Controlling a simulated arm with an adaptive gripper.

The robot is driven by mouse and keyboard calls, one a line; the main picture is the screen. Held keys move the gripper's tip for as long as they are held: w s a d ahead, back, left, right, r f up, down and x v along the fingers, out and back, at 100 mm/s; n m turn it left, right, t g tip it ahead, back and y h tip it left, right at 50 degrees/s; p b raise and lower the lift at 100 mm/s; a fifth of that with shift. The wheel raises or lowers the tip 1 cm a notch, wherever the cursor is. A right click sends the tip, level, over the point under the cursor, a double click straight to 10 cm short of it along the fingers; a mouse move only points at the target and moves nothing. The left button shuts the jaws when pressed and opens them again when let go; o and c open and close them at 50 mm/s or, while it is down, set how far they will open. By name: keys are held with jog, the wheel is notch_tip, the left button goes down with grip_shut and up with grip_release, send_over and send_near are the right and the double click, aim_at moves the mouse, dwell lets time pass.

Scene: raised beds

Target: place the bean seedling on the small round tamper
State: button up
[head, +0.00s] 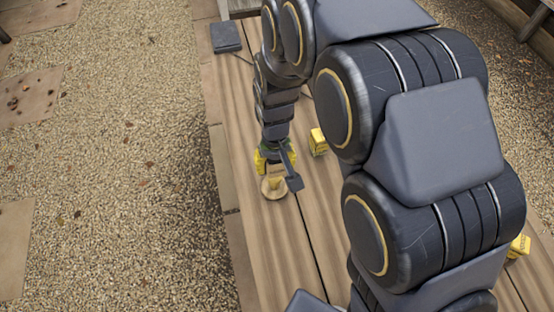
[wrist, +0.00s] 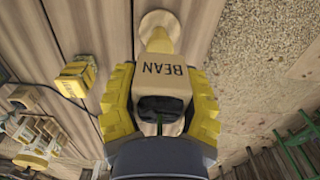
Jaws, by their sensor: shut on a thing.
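The bean seedling (wrist: 160,76) is a tan block-shaped pot marked BEAN, with a dark opening on the side nearest the wrist camera. My gripper (wrist: 160,98) has yellow padded fingers shut on both sides of the pot. In the head view my gripper (head: 270,160) points down over the bench. The small round tamper (wrist: 150,18) is a pale wooden disc just beyond the pot in the wrist view; it also shows under my gripper in the head view (head: 266,190). A yellowish piece lies between disc and pot. I cannot tell whether the pot touches the tamper.
The plank bench (head: 305,240) has a yellow block (head: 318,142) right of my gripper, also in the wrist view (wrist: 75,80). Another yellow block (head: 518,247) is at far right. A dark box (head: 226,37) is at the far end. Gravel lies left of the bench.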

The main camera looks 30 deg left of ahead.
aim_at(274, 171)
jog(key=shift+w+a+f, duration=0.15)
jog(key=shift+a+f, duration=0.05)
jog(key=shift+f, duration=1.7)
jog(key=o, duration=1.1)
jog(key=shift+f, duration=0.15)
jog(key=shift+c, duration=0.2)
